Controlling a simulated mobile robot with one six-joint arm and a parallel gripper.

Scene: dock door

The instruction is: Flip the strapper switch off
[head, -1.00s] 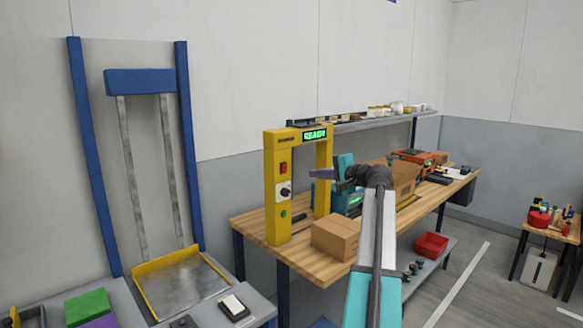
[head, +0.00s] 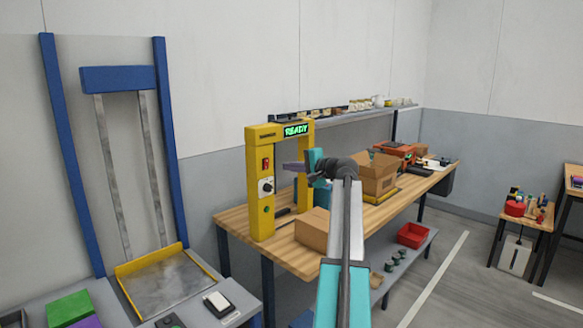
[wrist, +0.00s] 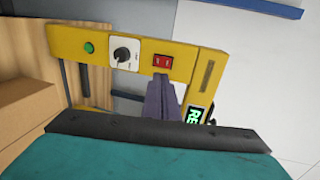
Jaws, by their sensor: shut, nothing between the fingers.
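The strapper is a yellow arch (head: 260,212) on the wooden bench, with a lit READY display (head: 296,130). Its red rocker switch (head: 266,164) sits on the front post above a white dial plate (head: 266,187) and a green button (head: 267,209). In the wrist view the red switch (wrist: 163,62) lies just beyond the fingertips, beside the dial (wrist: 124,54). My gripper (head: 286,167) is shut and empty, its fingers pointing at the post. In the wrist view the shut fingers (wrist: 162,84) end close to the switch; I cannot tell whether they touch.
A closed carton (head: 312,230) stands on the bench right of the arch, and an open carton (head: 376,173) farther back. A shelf (head: 350,115) runs behind. A blue-posted lift frame (head: 163,150) stands left.

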